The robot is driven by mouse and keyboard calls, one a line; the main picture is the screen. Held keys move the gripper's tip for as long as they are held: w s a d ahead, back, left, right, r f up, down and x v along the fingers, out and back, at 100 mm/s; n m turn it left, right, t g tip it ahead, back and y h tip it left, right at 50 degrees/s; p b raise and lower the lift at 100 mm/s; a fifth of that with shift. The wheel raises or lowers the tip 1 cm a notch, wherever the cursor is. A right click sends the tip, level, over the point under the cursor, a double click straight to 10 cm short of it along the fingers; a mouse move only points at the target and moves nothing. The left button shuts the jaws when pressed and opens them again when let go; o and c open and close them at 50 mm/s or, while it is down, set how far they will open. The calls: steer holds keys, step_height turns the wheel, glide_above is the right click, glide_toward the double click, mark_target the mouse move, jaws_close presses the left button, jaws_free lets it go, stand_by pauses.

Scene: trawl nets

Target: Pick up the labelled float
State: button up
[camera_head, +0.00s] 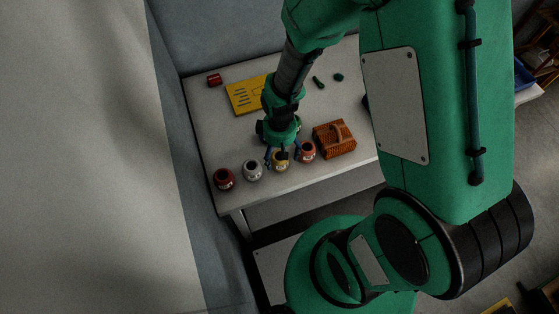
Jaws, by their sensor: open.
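A row of small round floats stands along the front edge of the white table (210,125). From left they are a dark red float (224,180), a white float (253,171), a yellow float (281,162) and an orange-red float (307,151). Small pale marks show on some of them, too small to read, so I cannot tell which one is the labelled float. My gripper (282,157) points down over the yellow float, its fingers apart and partly covering it. I cannot tell whether the fingers touch it.
An orange woven basket (335,139) with a handle stands right of the floats. A yellow board (244,95) with dark marks lies behind, partly hidden by my arm. A red object (214,80) and small green items (319,83) lie at the back. The table's left side is clear.

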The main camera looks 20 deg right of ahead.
steer(key=shift+f+b, duration=0.85)
steer(key=shift+f, duration=1.75)
steer(key=shift+c, duration=0.3)
steer(key=c, duration=1.2)
